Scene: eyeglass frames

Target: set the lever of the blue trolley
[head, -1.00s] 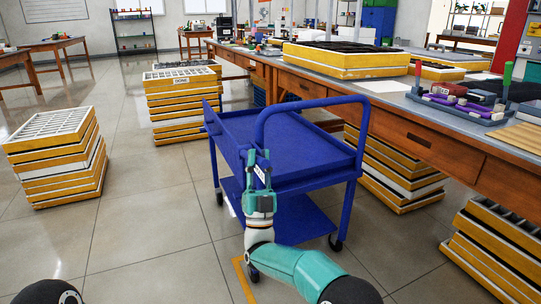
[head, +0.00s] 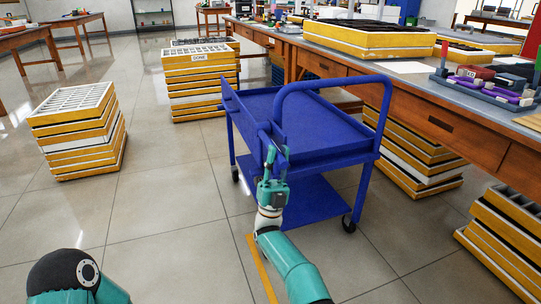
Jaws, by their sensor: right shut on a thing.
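The blue trolley (head: 317,120) stands upright on the tiled floor in the middle of the head view, with a top tray, a lower shelf and a looped push handle (head: 335,80). Its lever (head: 265,136) is a short blue bar at the near left end, below the tray's raised panel. My right gripper (head: 273,158) is at this end, its fingers shut around the lever. The fingers hide part of the lever, so its exact setting is hard to tell. My left gripper is out of view; only part of my left arm shows at the lower left.
A long wooden workbench (head: 435,125) runs along the trolley's right side, with yellow-sided tray stacks (head: 415,160) beneath it. Two more stacks stand on the left, one nearer (head: 78,140) and one farther (head: 200,85). The floor between them and the trolley is clear.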

